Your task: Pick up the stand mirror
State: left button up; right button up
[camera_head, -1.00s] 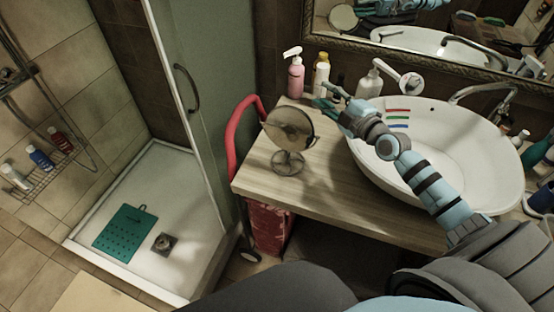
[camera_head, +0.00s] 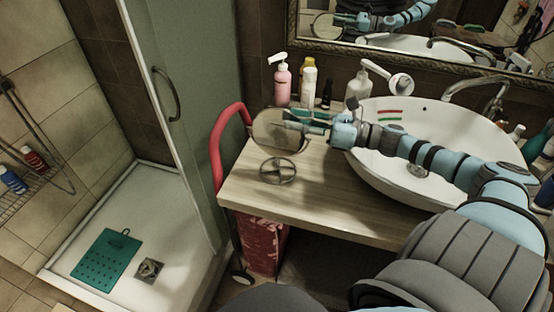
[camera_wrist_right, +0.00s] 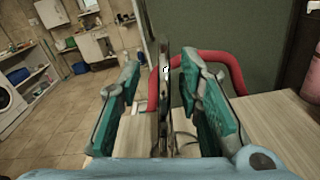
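The stand mirror (camera_head: 275,137) has a round disc on a ring-shaped base (camera_head: 278,171) and stands upright near the left end of the wooden counter (camera_head: 325,190). My right gripper (camera_head: 302,125) reaches in from the right at the disc's upper right edge. In the right wrist view the mirror (camera_wrist_right: 164,90) shows edge-on between the two teal fingers (camera_wrist_right: 164,105). Gaps show on both sides, so the gripper is open around the disc and not clamped on it. The gripper hides part of the disc's right side in the head view. My left gripper is not in view.
A white basin (camera_head: 452,180) lies to the right under my right arm. A pink bottle (camera_head: 282,85), a yellow-capped bottle (camera_head: 309,85) and a clear pump bottle (camera_head: 359,84) stand behind. A red curved handle (camera_head: 217,145) rises beyond the counter's left edge.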

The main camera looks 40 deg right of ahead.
aim_at(280, 125)
jog(key=b+x, duration=0.2)
jog(key=b, duration=0.1)
jog(key=shift+w+f, duration=0.15)
jog(key=shift+w+a+r, duration=0.15)
jog(key=shift+w+a, duration=0.1)
jog(key=shift+w, duration=0.25)
jog(key=shift+w+a+r, duration=0.15)
jog(key=shift+w+a, duration=0.15)
jog(key=shift+w, duration=0.2)
jog(key=shift+w+a, duration=0.1)
jog(key=shift+w, duration=0.15)
jog(key=shift+s, duration=0.1)
grip_shut()
